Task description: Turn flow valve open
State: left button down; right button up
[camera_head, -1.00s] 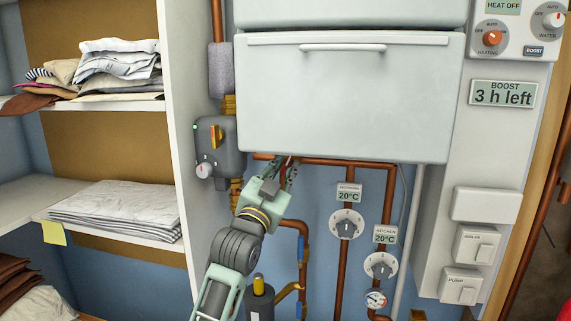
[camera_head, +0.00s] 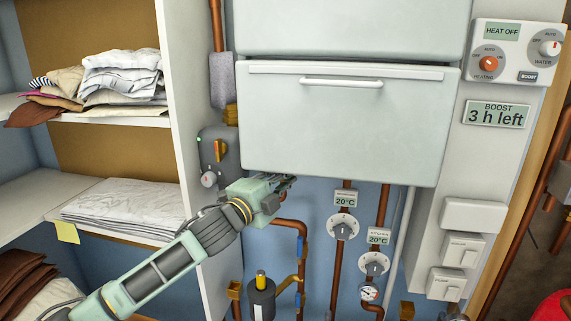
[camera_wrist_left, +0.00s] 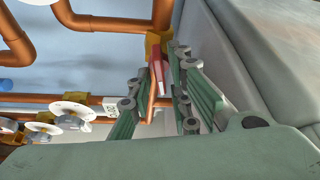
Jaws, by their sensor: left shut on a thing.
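The flow valve shows in the left wrist view as a red lever (camera_wrist_left: 156,76) on a brass body (camera_wrist_left: 152,42), on copper piping below the boiler. My left gripper (camera_wrist_left: 162,62) has its two green fingers on either side of the lever and is shut on it. In the head view my left gripper (camera_head: 288,181) reaches under the boiler's lower left edge, pointing right. There the lever is hidden behind the gripper and the boiler casing. My right gripper is in neither view.
The white boiler (camera_head: 340,125) hangs just above my gripper. Two dials (camera_head: 342,227) sit on copper pipes to the right. A grey control box (camera_head: 215,155) and shelves with folded linen (camera_head: 125,208) are on the left. A dark cylinder (camera_head: 261,298) stands below.

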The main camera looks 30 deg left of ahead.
pick_arm(q)
jog(key=shift+r+m+g+p, duration=0.15)
jog(key=shift+m+g+p, duration=0.2)
jog(key=shift+m, duration=0.85)
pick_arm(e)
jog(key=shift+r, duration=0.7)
pick_arm(q)
jog(key=shift+a, duration=0.1)
jog(key=c, duration=1.9)
grip_release()
jog(key=shift+c, duration=0.2)
jog(key=shift+o, duration=0.4)
jog(key=shift+w, duration=0.1)
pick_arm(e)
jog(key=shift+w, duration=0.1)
